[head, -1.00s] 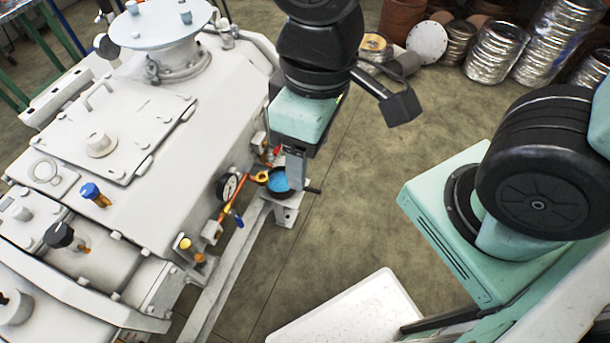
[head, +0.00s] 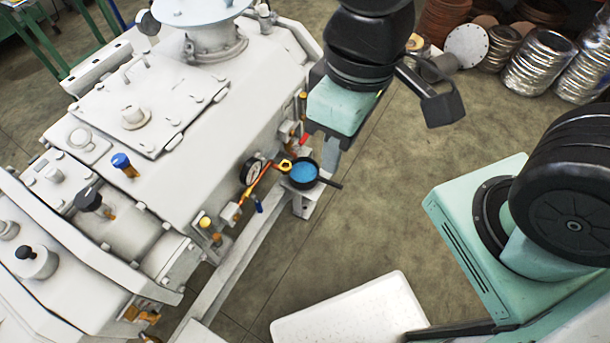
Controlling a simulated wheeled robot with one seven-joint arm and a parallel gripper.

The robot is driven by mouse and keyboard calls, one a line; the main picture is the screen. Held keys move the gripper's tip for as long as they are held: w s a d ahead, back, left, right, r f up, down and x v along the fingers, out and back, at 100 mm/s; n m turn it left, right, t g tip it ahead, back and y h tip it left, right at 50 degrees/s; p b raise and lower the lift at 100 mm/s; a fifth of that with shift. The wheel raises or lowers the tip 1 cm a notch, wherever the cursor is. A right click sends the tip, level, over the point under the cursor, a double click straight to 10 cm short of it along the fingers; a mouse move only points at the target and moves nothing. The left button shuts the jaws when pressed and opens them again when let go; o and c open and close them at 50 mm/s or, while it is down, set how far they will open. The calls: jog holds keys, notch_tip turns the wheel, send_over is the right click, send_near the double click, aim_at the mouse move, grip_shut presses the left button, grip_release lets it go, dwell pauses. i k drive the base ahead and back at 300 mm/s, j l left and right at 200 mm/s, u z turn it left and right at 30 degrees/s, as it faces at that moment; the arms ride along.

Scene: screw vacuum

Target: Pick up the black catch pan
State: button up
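The black catch pan (head: 304,174) is a small round pan with blue liquid in it. It appears to rest level on a pale bracket at the side of the white machine, below the brass valve, with its short handle pointing right. My gripper (head: 329,154) hangs from the top of the view below its mint-green hand, close to the pan on its right and back side. Its grey finger part is seen from the side and partly hidden by the hand. I cannot tell whether the fingers are open or touch the pan.
The white machine (head: 190,170) fills the left, with a gauge (head: 253,172) and an orange valve pipe beside the pan. A white panel (head: 350,312) is at the bottom. Metal coils (head: 545,62) stand at the back right. Open floor (head: 385,195) lies right of the pan.

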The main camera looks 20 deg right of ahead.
aim_at(304, 175)
jog(key=u, duration=1.45)
jog(key=l+u, duration=0.3)
jog(key=u, duration=0.2)
jog(key=l+u, duration=0.25)
jog(key=u, duration=0.25)
jog(key=k+l+u, duration=0.2)
jog(key=u, duration=0.3)
jog(key=k+l+u, duration=0.1)
jog(key=u, duration=0.35)
jog(key=k+l+u, duration=0.25)
jog(key=u, duration=0.15)
jog(key=k+l+u, duration=0.1)
jog(key=k+u, duration=0.35)
jog(key=k+l+z, duration=0.15)
jog(key=k+z, duration=0.15)
jog(key=k, duration=0.3)
jog(key=k+z, duration=0.45)
jog(key=k+l+z, duration=0.1)
jog(key=k+z, duration=0.3)
jog(key=i, duration=0.1)
